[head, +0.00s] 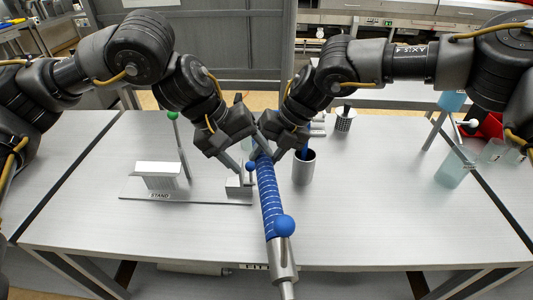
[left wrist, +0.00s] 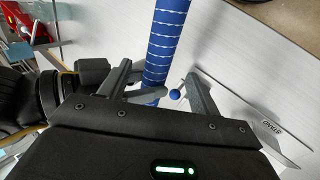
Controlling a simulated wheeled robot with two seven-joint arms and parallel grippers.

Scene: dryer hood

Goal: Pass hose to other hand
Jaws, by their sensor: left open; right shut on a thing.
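The blue hose (head: 268,190) with pale stripes shows in the head view, running from between my grippers toward the front edge of the table. A blue ball (head: 284,226) and a grey metal nozzle (head: 283,262) are at its near end. My right gripper (head: 275,148) is shut on the hose near its upper part. My left gripper (head: 246,156) is open beside it. In the left wrist view, the hose (left wrist: 163,45) appears between the spread fingers of my left gripper (left wrist: 162,88); contact cannot be told.
A stand plate (head: 140,188) with a white block and a green-topped post (head: 173,116) is left of the hose. A dark cup (head: 305,170) stands close to its right, and a perforated cup (head: 343,122) farther back. Clear containers (head: 452,170) are at right. The right-front table is clear.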

